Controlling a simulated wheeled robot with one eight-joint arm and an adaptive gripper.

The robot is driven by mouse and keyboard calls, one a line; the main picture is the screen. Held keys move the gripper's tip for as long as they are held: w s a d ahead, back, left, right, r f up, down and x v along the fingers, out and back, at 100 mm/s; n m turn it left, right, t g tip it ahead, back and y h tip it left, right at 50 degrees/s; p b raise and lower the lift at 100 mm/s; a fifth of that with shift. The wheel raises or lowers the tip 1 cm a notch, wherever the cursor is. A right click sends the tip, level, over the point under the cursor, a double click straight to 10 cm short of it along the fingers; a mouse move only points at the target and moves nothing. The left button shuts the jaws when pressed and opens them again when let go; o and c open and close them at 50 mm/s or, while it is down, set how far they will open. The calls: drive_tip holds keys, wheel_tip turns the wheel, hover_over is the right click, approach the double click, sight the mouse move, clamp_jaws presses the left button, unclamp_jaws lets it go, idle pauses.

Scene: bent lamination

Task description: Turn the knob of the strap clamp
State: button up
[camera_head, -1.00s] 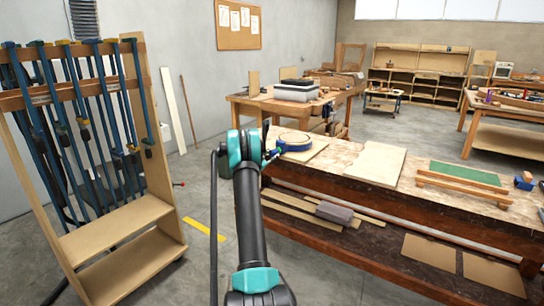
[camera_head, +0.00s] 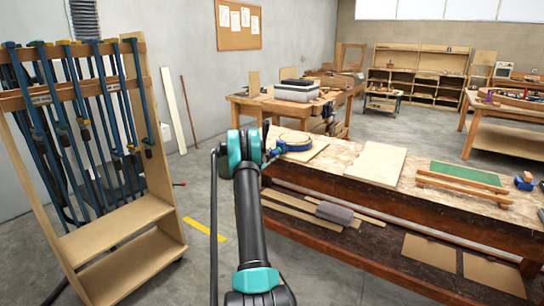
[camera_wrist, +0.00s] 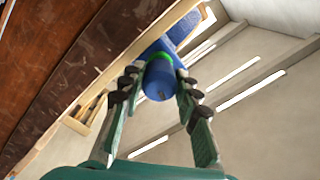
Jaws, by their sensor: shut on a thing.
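The strap clamp (camera_head: 297,149) is blue and sits at the left end of the workbench, against a round wooden form (camera_head: 293,137). Its knob (camera_wrist: 160,80) shows in the wrist view as a blue cylinder with a green ring behind it. The blue clamp body (camera_wrist: 182,30) is beyond the ring. My gripper (camera_wrist: 158,88) has its dark-padded fingers on both sides of the knob, shut on it. In the head view my gripper (camera_head: 269,155) is at the bench's left end, partly hidden by my wrist, and the knob's grip is not clear there.
The workbench (camera_head: 330,165) also bears a pale board (camera_head: 376,163) and a green panel (camera_head: 465,174) with wooden strips. A rack of blue bar clamps (camera_head: 140,215) stands at the left. Open floor (camera_head: 205,270) lies between rack and bench.

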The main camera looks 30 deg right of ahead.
drive_tip(key=o, duration=1.2)
drive_tip(key=shift+c, duration=0.2)
drive_tip(key=v, duration=1.2)
drive_tip(key=shift+f, duration=0.1)
